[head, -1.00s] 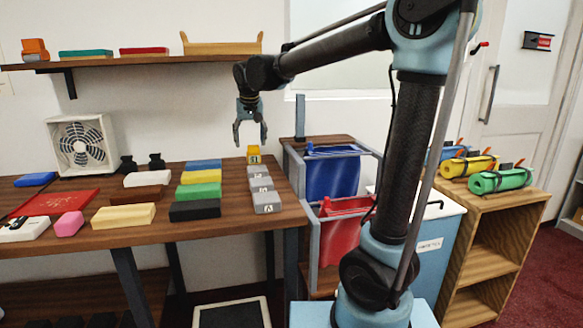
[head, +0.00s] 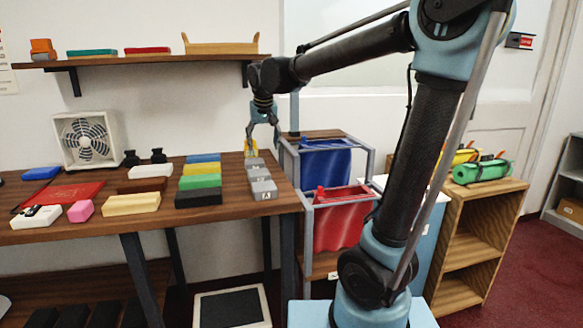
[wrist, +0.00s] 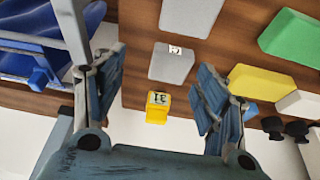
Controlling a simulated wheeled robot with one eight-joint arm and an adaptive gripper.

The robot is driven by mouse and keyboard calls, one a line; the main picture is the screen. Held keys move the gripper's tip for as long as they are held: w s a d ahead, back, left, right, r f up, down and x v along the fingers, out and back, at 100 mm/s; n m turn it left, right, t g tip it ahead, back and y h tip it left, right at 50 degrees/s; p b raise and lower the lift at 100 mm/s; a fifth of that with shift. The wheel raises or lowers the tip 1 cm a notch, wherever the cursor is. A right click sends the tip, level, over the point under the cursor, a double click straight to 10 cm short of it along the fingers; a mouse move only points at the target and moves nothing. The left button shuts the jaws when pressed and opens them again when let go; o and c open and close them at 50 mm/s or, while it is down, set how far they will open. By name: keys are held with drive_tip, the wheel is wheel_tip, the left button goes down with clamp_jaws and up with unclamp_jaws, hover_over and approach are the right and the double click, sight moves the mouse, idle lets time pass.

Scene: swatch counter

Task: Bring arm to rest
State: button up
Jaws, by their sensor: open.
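My gripper (head: 263,136) hangs open and empty over the back right of the wooden counter, fingers pointing down. In the head view it partly overlaps a small yellow cube (head: 251,149). In the wrist view the yellow cube (wrist: 156,107) shows between and beyond the two open fingers (wrist: 162,75), apart from both. Its face carries a dark number that looks like 31. My arm reaches left from its upright link on the right.
A row of grey blocks (head: 263,190) runs along the counter's right side, beside green (head: 200,181), yellow, blue and black blocks. A rack with blue (head: 326,165) and red (head: 341,218) cloths stands right of the counter. A shelf (head: 130,61) hangs above.

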drive_tip(key=s+d+f+m+g, duration=0.1)
drive_tip(key=s+d+f, duration=0.4)
drive_tip(key=d, duration=0.5)
drive_tip(key=s+d+f, duration=0.3)
drive_tip(key=s+d, duration=0.5)
drive_tip(key=d, duration=0.2)
drive_tip(key=s+d+f, duration=0.4)
drive_tip(key=s+f, duration=0.2)
drive_tip(key=s, duration=0.1)
drive_tip(key=s+d+f+m+g, duration=0.1)
drive_tip(key=s+d+f, duration=0.3)
drive_tip(key=s+f, duration=0.3)
drive_tip(key=shift+s+d+f+h, duration=0.2)
drive_tip(key=shift+d+h, duration=0.15)
drive_tip(key=shift+h, duration=0.05)
